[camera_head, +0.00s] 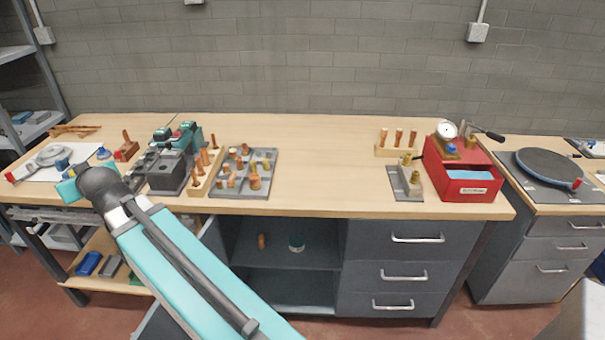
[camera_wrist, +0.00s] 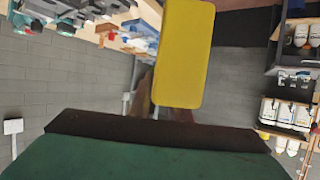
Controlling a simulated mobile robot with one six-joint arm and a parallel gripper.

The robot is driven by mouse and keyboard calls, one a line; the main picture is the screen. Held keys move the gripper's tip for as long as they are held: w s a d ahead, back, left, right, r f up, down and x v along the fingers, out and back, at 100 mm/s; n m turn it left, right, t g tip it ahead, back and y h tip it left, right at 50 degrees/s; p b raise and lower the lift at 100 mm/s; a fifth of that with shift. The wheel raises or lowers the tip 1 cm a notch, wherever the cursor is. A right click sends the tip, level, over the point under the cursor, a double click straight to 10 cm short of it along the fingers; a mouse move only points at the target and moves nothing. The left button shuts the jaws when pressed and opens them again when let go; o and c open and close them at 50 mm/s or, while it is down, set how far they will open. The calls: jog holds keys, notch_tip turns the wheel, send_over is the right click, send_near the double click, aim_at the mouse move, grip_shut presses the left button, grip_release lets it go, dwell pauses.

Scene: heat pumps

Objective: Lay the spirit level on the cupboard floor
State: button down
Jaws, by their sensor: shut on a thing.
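A plain yellow bar, apparently the spirit level (camera_wrist: 183,55), fills the upper middle of the wrist view. My gripper (camera_wrist: 164,112) is shut on it; the jaws are mostly hidden behind the bar. In the head view my arm reaches to the left end of the bench, and neither the gripper jaws nor the level can be made out there. The cupboard (camera_head: 286,245) is the open dark bay under the bench, left of the drawers. It has a shelf (camera_head: 280,258) across it, and its floor (camera_head: 300,302) shows below, partly hidden by my arm.
An open door panel (camera_head: 214,238) is at the cupboard's left. The workbench (camera_head: 320,160) carries fittings, tools and a red box (camera_head: 463,176); its middle is clear.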

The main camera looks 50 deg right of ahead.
jog(key=shift+d, duration=0.1)
jog(key=s+d+f+m+h+b, duration=0.1)
jog(key=s+d+f+b, duration=0.3)
jog(key=d, duration=0.7)
jog(key=s+d+f+m+h+b, duration=0.15)
jog(key=s+d+b, duration=0.4)
jog(key=d, duration=0.55)
jog(key=s+d+f+m+h+b, duration=0.1)
jog(key=s+d+f+h+b, duration=0.3)
jog(key=d, duration=0.7)
jog(key=s+d+f+m+b, duration=0.1)
jog(key=s+d+b, duration=0.4)
jog(key=s, duration=0.3)
jog(key=s+d+f+m+g+b, duration=0.1)
jog(key=s+d+b, duration=0.5)
jog(key=s+d, duration=0.2)
jog(key=s+d+f+m+g+b, duration=0.1)
jog(key=s+d+f+b, duration=0.1)
jog(key=s+d+b, duration=0.3)
jog(key=shift+s+d+h, duration=0.1)
jog(key=shift+s+d, duration=0.15)
jog(key=shift+s, duration=0.5)
jog(key=shift+s+d+h, duration=0.1)
jog(key=shift+s+d, duration=0.15)
jog(key=shift+s, duration=0.5)
jog(key=shift+s+d+h, duration=0.1)
jog(key=shift+s+d, duration=0.15)
jog(key=shift+s, duration=0.8)
jog(key=shift+w+d, duration=0.1)
